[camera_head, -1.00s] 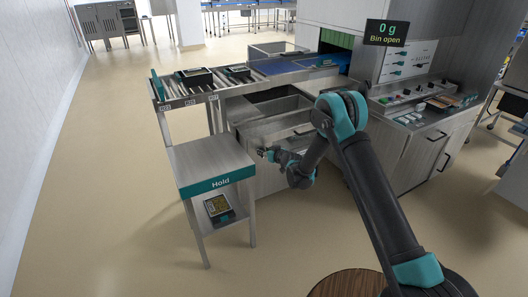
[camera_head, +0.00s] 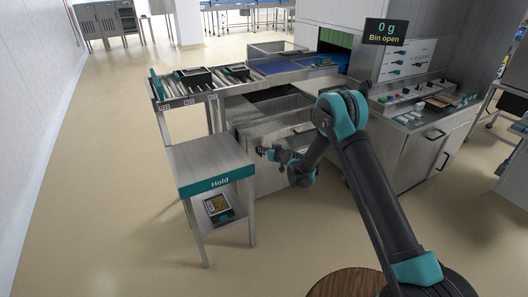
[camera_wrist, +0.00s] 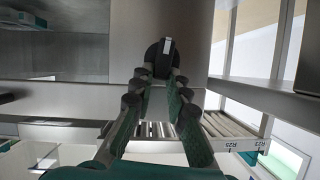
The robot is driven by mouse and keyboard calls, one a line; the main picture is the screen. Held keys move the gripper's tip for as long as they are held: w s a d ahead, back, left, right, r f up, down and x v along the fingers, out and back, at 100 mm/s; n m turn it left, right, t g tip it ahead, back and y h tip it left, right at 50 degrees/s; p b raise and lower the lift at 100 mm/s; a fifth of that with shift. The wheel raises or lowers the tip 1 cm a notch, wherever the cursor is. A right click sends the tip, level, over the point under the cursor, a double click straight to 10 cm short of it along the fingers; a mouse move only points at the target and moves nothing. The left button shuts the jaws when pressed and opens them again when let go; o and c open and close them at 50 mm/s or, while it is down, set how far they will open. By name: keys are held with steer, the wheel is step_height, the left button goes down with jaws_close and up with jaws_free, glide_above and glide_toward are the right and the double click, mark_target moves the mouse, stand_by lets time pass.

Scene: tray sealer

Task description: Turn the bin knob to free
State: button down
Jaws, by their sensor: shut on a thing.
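The bin knob (camera_wrist: 161,62) is a round black knob with a white mark, on a grey metal panel in the wrist view. The white mark points straight up in that picture. My gripper (camera_wrist: 160,81) is shut on the knob, one fingertip on each side of its lower part. In the head view my gripper (camera_head: 266,152) is at the front of the grey metal bin (camera_head: 258,132), and the knob is too small to make out there. The display (camera_head: 386,32) reads "0 g" and "Bin open".
The Hold stand (camera_head: 209,158) is close left of my gripper, with a packed tray (camera_head: 219,209) on its lower shelf. A roller conveyor (camera_head: 188,97) with two black trays runs behind. A control cabinet (camera_head: 424,135) stands right. Open floor lies at left.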

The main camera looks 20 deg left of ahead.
steer(key=shift+w+d+f+m+g+y, duration=0.2)
steer(key=shift+m+g+y, duration=0.2)
steer(key=shift+m, duration=0.45)
steer(key=shift+w+d+f+m+g+y, duration=0.1)
steer(key=shift+w+d+m+g+y, duration=0.2)
steer(key=shift+m+y, duration=0.4)
steer(key=shift+w+d+f+m+g+y, duration=0.1)
steer(key=shift+m+g+y, duration=0.25)
steer(key=shift+m, duration=0.6)
steer(key=c, duration=1.5)
jaws_free()
steer(key=v, duration=1.2)
